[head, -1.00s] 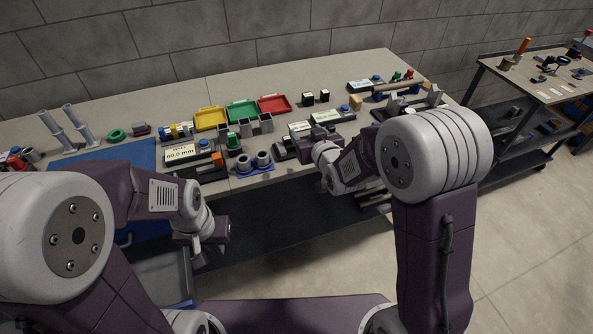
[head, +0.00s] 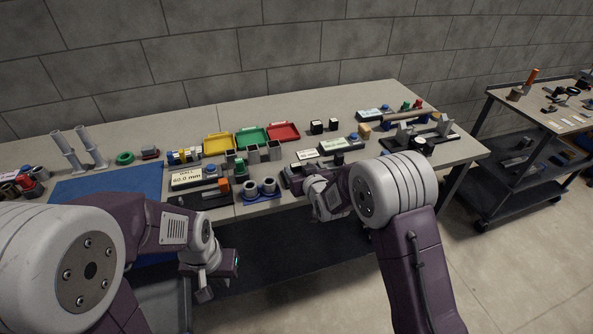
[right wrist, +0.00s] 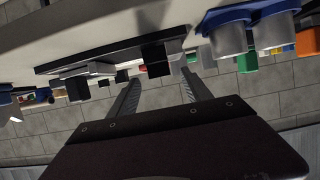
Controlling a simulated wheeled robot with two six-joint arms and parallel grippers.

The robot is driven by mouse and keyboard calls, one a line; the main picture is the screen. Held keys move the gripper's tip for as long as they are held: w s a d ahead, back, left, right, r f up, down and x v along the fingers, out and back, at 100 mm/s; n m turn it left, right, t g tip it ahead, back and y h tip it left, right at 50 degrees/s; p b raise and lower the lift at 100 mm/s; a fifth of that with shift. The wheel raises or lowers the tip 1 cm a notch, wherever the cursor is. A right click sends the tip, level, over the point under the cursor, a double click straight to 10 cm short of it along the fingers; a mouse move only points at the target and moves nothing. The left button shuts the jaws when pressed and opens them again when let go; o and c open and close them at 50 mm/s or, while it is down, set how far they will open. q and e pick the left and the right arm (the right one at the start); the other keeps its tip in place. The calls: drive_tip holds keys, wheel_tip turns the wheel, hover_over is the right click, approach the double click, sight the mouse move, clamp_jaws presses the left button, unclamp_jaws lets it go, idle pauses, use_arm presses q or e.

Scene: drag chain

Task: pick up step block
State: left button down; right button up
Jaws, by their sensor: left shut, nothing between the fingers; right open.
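I cannot say for certain which piece is the step block. In the right wrist view, a grey stepped-looking piece (right wrist: 84,70) and a black block (right wrist: 157,62) sit on a dark plate (right wrist: 110,54) at the table's front edge, seen upside down. My right gripper (right wrist: 161,78) is open and empty, its fingers pointing toward the black block with a visible gap. In the head view my right gripper (head: 343,172) is at the table's front edge, its fingertips hidden. My left gripper (head: 228,264) is shut and empty, low in front of the table.
A blue holder with two grey cups (head: 262,190) stands left of my right gripper. Yellow (head: 217,143), green (head: 252,137) and red (head: 284,132) trays lie behind. A blue mat (head: 110,192) covers the left. A black fixture (head: 420,140) stands right. A second cart (head: 520,140) is farther right.

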drive_tip(key=shift+x, duration=1.2)
drive_tip(key=shift+s+d, duration=0.1)
drive_tip(key=c, duration=0.3)
clamp_jaws()
